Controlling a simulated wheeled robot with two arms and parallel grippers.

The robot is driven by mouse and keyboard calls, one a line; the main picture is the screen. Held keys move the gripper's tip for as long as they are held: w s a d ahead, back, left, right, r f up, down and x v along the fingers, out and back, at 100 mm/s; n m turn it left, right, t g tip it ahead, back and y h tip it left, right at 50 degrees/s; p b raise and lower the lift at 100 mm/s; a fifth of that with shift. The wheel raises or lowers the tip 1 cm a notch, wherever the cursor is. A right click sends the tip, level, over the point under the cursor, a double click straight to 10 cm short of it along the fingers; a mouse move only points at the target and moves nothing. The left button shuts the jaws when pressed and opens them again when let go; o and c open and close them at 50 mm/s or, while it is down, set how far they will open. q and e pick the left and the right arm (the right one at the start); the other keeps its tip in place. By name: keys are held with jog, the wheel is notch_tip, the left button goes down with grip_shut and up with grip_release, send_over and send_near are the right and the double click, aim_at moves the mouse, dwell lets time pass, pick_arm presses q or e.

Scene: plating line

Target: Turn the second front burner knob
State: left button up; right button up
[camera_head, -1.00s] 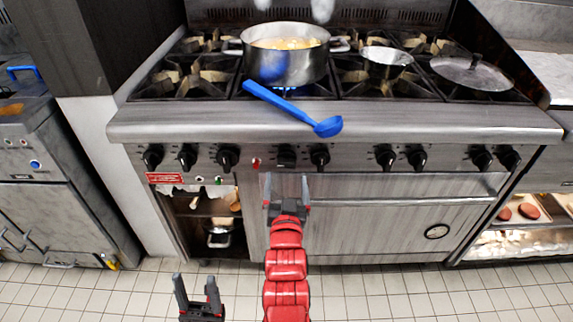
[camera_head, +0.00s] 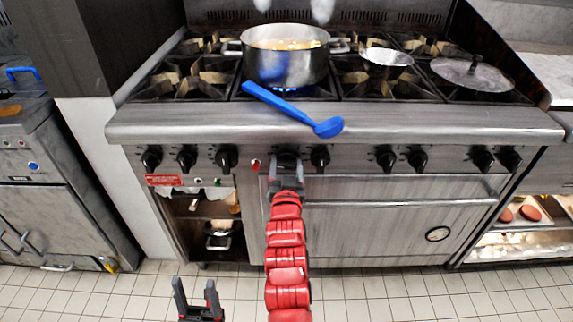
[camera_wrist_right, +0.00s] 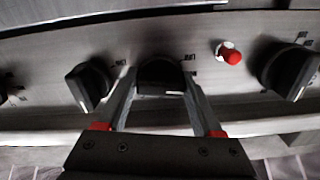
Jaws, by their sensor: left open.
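A row of black knobs runs along the range's front panel. My right gripper (camera_head: 286,178) is at the knob (camera_head: 286,156) just right of the red button. In the right wrist view that knob (camera_wrist_right: 161,76) lies between the fingertips (camera_wrist_right: 160,82) of my right gripper, one finger on each side. The fingers look open around it; I cannot tell whether they touch it. A neighbouring knob (camera_head: 320,157) stands just right in the head view and at the left in the wrist view (camera_wrist_right: 90,84). My left gripper (camera_head: 198,300) is open and empty, low above the floor.
A steel pot (camera_head: 286,62) with food sits on a lit burner. A blue ladle (camera_head: 290,106) lies across the range's front edge. An oven handle (camera_head: 400,202) runs below the knobs. A red button (camera_wrist_right: 229,54) is beside the gripped area in the wrist view.

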jog(key=c, duration=0.6)
jog(key=n+p, duration=0.1)
jog(key=n, duration=0.3)
jog(key=shift+n+p, duration=0.5)
jog(key=shift+n, duration=0.9)
jog(key=shift+f, duration=0.1)
jog(key=o, duration=1.3)
